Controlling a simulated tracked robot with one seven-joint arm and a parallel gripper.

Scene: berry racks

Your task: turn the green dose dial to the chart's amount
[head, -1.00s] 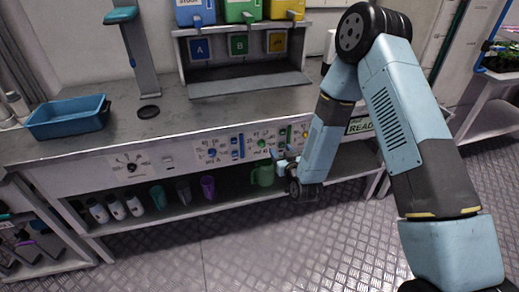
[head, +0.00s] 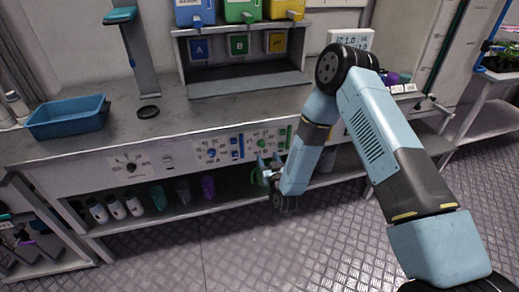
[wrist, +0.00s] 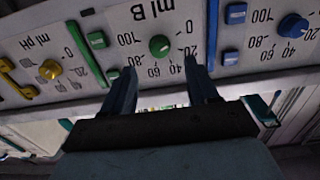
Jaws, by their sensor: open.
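The green dose dial (wrist: 159,46) sits on the white panel marked "ml B", which shows upside down in the wrist view with a scale from low numbers to 100. I cannot tell its pointer's setting. In the head view the dial (head: 262,143) is small on the bench's front panel. My gripper (wrist: 160,66) is open and empty, its two fingers on either side of the dial's line and seemingly short of it. In the head view my gripper (head: 264,170) is just below the dial. A white sign (head: 351,38) with small figures stands behind my arm, partly hidden.
A blue dial (wrist: 293,26) and blue buttons lie to one side of the green dial, a yellow dial (wrist: 50,69) to the other. Green buttons (wrist: 97,40) are close by. Cups and bottles stand on the shelf below the panel. A blue tray (head: 67,117) is on the bench.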

